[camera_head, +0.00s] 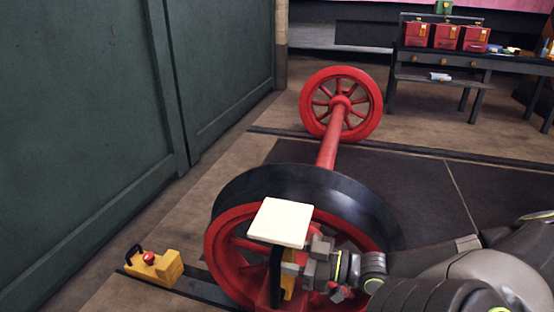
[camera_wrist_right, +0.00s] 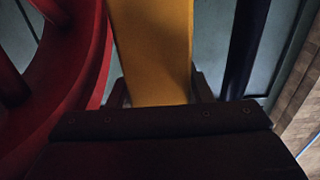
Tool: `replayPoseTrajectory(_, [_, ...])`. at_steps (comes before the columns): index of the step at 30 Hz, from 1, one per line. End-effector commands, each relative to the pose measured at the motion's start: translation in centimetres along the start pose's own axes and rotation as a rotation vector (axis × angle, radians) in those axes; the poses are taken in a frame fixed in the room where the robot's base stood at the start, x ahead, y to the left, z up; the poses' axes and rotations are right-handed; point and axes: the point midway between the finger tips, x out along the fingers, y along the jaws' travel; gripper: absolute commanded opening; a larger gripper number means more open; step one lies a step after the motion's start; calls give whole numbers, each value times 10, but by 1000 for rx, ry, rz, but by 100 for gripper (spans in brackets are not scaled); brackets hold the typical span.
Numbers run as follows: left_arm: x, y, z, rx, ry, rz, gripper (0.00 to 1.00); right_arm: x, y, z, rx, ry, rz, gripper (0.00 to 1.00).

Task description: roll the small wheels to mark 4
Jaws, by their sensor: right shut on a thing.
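The small wheels are a red spoked wheelset joined by a red axle (camera_head: 329,150). The far wheel (camera_head: 312,115) stands upright on the floor; the near wheel (camera_head: 222,255), with a dark rim, is close in front of me. My right gripper (camera_head: 294,266) is in front of the near wheel, shut on a yellow piece (camera_head: 288,288). The yellow piece (camera_wrist_right: 155,50) fills the space between the fingers in the right wrist view, with the red wheel (camera_wrist_right: 70,85) beside it. A blank white plate (camera_head: 281,222) hides part of the near wheel. No mark number is readable. My left gripper is out of view.
A yellow chock (camera_head: 155,268) with a black handle and red knob sits on the floor at left. Dark rails (camera_head: 430,151) cross the floor. A green wall (camera_head: 80,130) borders the left. A bench (camera_head: 480,65) with red boxes stands at the back right.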

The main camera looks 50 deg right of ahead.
Motion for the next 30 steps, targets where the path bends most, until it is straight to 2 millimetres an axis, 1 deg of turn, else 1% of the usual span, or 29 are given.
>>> replayPoseTrajectory(1, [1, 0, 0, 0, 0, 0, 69, -2, 2, 0, -1, -2, 6, 0])
replayPoseTrajectory(30, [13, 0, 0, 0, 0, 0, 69, -31, 2, 0, 0, -1, 4, 0])
